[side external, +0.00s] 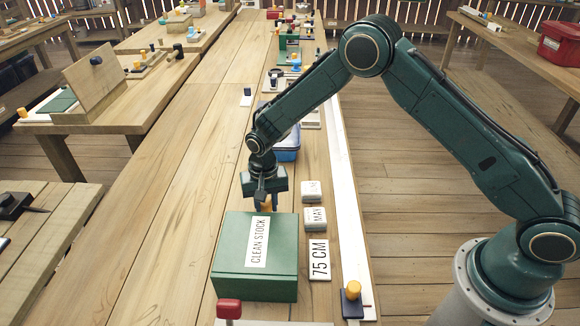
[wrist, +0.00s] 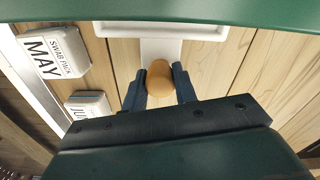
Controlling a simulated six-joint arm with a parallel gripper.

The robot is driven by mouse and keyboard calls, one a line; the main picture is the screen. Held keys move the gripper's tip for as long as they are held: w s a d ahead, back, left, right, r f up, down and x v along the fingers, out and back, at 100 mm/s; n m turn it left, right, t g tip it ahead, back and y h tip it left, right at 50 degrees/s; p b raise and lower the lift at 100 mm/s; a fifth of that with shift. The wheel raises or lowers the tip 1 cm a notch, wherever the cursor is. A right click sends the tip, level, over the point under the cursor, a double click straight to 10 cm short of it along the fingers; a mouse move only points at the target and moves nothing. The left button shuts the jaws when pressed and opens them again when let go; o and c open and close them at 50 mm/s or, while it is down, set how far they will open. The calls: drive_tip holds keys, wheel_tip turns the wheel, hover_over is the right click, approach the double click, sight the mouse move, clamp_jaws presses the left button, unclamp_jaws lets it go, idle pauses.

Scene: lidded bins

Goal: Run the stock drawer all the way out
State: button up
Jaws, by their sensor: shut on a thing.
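The green stock box (side external: 260,283), labelled CLEAN STOCK, stands on the bench in the side view. Its green edge (wrist: 160,10) crosses the top of the wrist view. A white drawer edge (wrist: 120,30) shows beside it, with a white tab leading to a round orange-brown knob (wrist: 159,78). The knob also shows behind the box in the side view (side external: 267,207). My gripper (wrist: 158,90) has one finger on each side of the knob and is shut on it; in the side view my gripper (side external: 266,198) is just behind the box.
Two white blocks, one marked MAY (side external: 315,219), and a 75 CM plate (side external: 320,260) lie right of the box. A blue bin (side external: 287,146) stands behind my gripper. A white strip (side external: 345,190) runs along the bench's right edge. The bench left of the box is clear.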

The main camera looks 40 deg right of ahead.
drive_tip(key=w+d, duration=0.9)
drive_tip(key=shift+w+d, duration=0.15)
drive_tip(key=shift+d, duration=0.05)
drive_tip(key=o, duration=1)
wheel_tip(320, 180, up, 14)
drive_tip(key=shift+f, duration=0.1)
idle(0.5)
